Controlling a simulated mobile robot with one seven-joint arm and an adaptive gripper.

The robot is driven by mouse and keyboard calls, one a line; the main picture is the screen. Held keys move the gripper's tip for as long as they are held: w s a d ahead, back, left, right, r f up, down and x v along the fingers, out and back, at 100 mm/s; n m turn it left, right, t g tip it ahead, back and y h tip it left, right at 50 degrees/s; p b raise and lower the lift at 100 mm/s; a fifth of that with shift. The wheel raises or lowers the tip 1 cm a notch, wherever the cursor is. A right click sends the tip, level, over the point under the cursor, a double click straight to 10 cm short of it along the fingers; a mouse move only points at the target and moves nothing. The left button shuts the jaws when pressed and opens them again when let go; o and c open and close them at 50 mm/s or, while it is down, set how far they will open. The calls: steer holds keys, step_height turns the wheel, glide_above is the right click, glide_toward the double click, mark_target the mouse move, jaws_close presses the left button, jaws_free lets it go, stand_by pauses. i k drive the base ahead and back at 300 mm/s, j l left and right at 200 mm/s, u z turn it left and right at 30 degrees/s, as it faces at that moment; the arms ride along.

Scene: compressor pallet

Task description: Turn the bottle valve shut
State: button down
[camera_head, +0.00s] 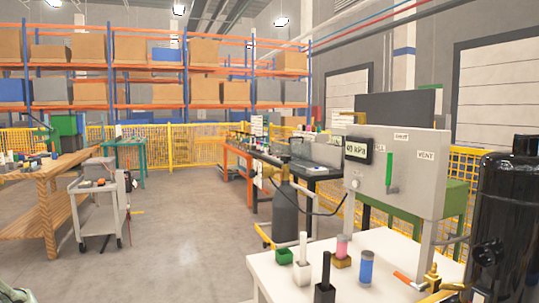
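A dark grey gas bottle (285,212) stands upright on the floor behind the white table, left of the grey panel. Its valve (284,173) is at the top, small and dark; I cannot tell its handle position. A dark hose (322,213) runs from near the bottle's top toward the panel. The grey panel (417,195) has a display (358,150) that appears to read 40 kPa. A green lever (390,172) on it points up, under the middle label.
The white table (292,285) in front holds small bottles, brushes and brass fittings. A black tank (505,215) stands at the right. A grey cart (98,205) and wooden bench (45,190) are at the left. Open floor (190,225) lies between cart and bottle.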

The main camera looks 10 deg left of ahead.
mark_target(285, 158)
steer(key=i+j+u, duration=0.1)
steer(key=i+j, duration=0.2)
steer(key=i, duration=0.15)
steer(key=i+j+u, duration=0.1)
steer(key=i+j, duration=0.2)
steer(key=i+j+z, duration=0.2)
steer(key=i+j, duration=0.95)
steer(key=i, duration=0.15)
steer(key=i+j+z, duration=0.2)
steer(key=i+j, duration=1)
steer(key=j, duration=0.15)
